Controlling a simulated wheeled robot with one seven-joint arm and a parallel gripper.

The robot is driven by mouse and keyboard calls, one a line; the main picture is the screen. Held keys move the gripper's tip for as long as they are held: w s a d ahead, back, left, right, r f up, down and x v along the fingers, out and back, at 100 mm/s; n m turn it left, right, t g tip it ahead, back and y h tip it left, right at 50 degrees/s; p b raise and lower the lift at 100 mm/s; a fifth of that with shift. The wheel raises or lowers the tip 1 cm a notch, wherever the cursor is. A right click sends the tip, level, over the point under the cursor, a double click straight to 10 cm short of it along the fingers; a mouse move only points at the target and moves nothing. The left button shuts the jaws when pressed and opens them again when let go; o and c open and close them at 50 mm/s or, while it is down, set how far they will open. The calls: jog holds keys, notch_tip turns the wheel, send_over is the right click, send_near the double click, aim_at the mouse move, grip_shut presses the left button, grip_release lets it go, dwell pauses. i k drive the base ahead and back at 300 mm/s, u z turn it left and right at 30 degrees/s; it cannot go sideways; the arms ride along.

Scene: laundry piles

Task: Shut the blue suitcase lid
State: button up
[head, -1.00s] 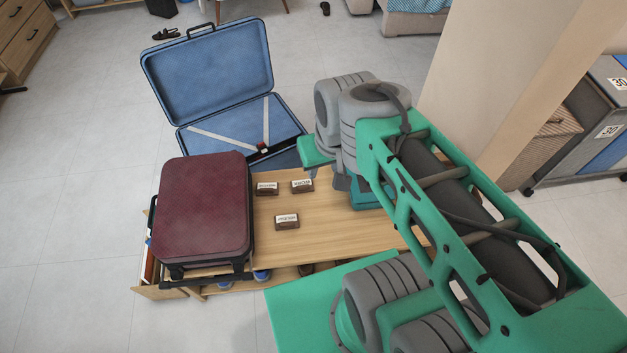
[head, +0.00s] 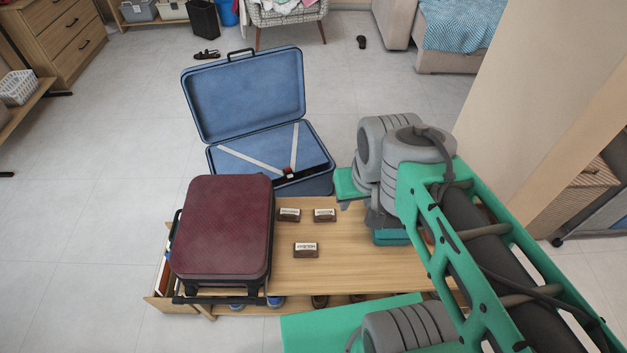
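The blue suitcase stands open on the far side of the low wooden bench. Its lid (head: 245,95) is raised and leans back, inner side towards me. Its base (head: 275,155) lies low with crossed white straps and a small red buckle inside; the bench partly hides its near edge. My green and grey arm fills the right side of the view, to the right of the suitcase and apart from it. I cannot make out my gripper's fingers; the arm's own links hide that end.
A dark red suitcase (head: 222,230) lies on the bench (head: 345,265) at the left. Several small labelled brown blocks (head: 306,250) lie beside it. A beige pillar (head: 535,110) stands at the right. The tiled floor (head: 120,220) left of the suitcases is clear.

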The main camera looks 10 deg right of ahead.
aim_at(229, 97)
jog(key=u, duration=0.05)
jog(key=k, duration=0.5)
jog(key=u, duration=2.3)
jog(key=i, duration=4.25)
jog(key=z, duration=2.65)
jog(key=i, duration=1.5)
